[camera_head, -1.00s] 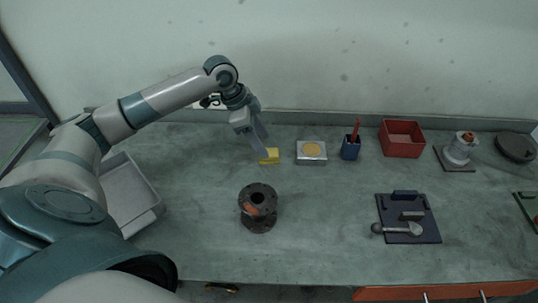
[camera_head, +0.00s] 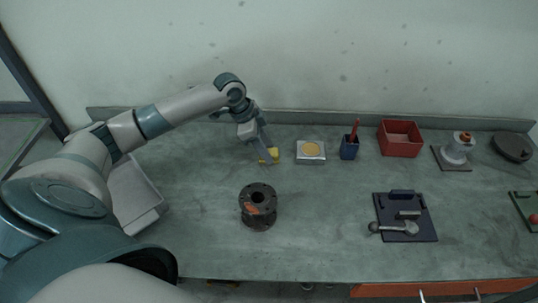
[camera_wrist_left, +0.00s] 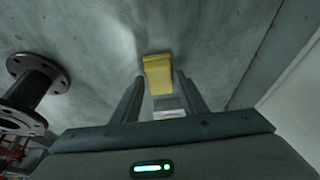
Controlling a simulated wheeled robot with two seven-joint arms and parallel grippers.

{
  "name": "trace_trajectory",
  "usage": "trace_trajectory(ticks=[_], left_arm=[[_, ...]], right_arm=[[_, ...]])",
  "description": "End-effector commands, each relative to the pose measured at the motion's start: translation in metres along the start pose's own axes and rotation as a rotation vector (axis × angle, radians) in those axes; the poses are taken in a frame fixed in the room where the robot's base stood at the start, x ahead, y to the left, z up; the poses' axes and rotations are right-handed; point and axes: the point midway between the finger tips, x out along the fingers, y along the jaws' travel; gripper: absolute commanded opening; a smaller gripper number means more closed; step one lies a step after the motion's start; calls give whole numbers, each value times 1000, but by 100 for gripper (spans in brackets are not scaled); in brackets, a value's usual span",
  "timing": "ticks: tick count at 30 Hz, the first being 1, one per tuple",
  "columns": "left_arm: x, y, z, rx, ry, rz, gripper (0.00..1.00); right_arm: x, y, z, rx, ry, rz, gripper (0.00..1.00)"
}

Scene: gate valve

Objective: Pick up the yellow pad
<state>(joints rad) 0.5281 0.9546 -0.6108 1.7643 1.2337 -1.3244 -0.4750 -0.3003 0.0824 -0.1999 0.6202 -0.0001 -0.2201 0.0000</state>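The yellow pad (camera_head: 270,156) lies on the bench, left of a metal tin with a yellow round top. My left gripper (camera_head: 268,160) reaches down at the pad and partly covers it in the head view. In the left wrist view the pad (camera_wrist_left: 157,74) shows just beyond and between the tips of the two spread fingers (camera_wrist_left: 160,92). The gripper is open, and I cannot tell whether a finger touches the pad. My right gripper is out of view.
A dark flanged spool (camera_head: 258,207) stands nearer the front. A blue cup (camera_head: 349,149), a red bin (camera_head: 400,139) and a dark tool board (camera_head: 404,216) are further right. A grey tray (camera_head: 135,195) lies at the left.

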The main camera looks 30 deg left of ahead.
Motion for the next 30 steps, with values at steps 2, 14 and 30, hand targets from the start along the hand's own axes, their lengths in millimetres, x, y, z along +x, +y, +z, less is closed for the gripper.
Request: trace_trajectory(ticks=[2, 14, 30], left_arm=[[0, 0, 0, 0, 0, 0, 20], [-1, 0, -1, 0, 1, -1, 9], [-44, 21, -41, 6, 5, -1, 9]], right_arm=[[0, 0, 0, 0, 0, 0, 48], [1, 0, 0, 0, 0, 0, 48], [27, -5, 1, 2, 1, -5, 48]])
